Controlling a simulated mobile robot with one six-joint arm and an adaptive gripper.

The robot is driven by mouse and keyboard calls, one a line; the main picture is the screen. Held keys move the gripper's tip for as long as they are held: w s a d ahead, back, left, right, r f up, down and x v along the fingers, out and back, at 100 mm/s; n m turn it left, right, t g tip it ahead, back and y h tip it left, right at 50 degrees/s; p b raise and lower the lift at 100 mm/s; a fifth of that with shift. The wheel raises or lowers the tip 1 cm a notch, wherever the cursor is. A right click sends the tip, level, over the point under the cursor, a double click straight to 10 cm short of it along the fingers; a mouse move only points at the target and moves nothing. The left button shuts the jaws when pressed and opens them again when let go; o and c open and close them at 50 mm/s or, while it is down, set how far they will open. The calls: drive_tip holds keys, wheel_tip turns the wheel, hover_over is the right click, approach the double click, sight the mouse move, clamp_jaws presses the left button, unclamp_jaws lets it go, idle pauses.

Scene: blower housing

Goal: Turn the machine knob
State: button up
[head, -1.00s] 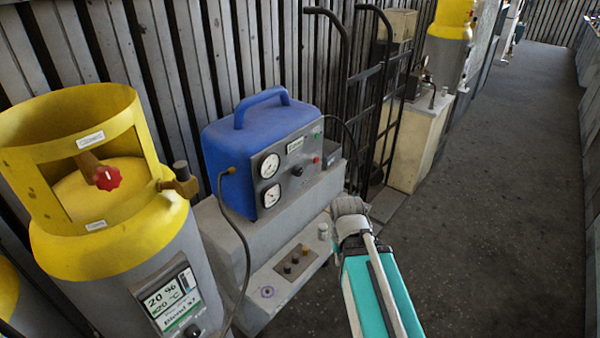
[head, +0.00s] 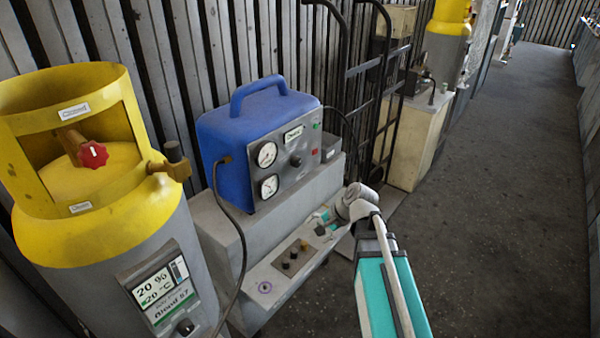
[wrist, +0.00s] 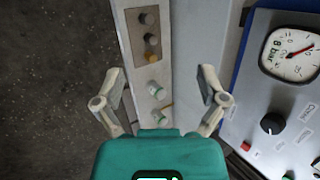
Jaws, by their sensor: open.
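The blue machine (head: 232,140) stands on a grey block and has a grey front panel with two gauges. A black machine knob (head: 296,160) sits on that panel, right of the gauges. The knob also shows in the wrist view (wrist: 272,123), at the right below a gauge. My gripper (wrist: 161,72) is open and empty, with its fingers spread above the pale ledge. It is lower than the panel and apart from the knob. In the head view my gripper is small and partly hidden by my wrist.
The ledge (head: 262,272) carries a small plate with dark knobs and a yellow one (head: 304,246). A yellow-topped cylinder (head: 100,225) with a red valve knob (head: 93,154) stands at left. A black hand truck (head: 365,70) stands behind. The floor at right is clear.

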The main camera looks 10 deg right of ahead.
drive_tip(key=w+d+r+m+t+y+b, duration=0.15)
drive_tip(key=w+m+t+y+b, duration=0.3)
drive_tip(key=w+m, duration=0.5)
drive_tip(key=m+t+y+b, duration=0.2)
drive_tip(key=m+t+b, duration=0.25)
drive_tip(key=m, duration=0.45)
approach(299, 163)
drive_tip(key=v, duration=0.4)
drive_tip(key=shift+s+f+t+p, duration=0.15)
drive_tip(key=shift+s+t+p, duration=0.15)
drive_tip(key=shift+s, duration=0.05)
drive_tip(key=shift+w+a, duration=0.1)
drive_tip(key=shift+a, duration=0.05)
drive_tip(key=x, duration=1.3)
drive_tip(key=shift+w+a+f, duration=0.1)
drive_tip(key=shift+w+a, duration=0.05)
drive_tip(key=shift+w, duration=0.1)
drive_tip(key=c, duration=1.2)
drive_tip(key=shift+o, duration=0.2)
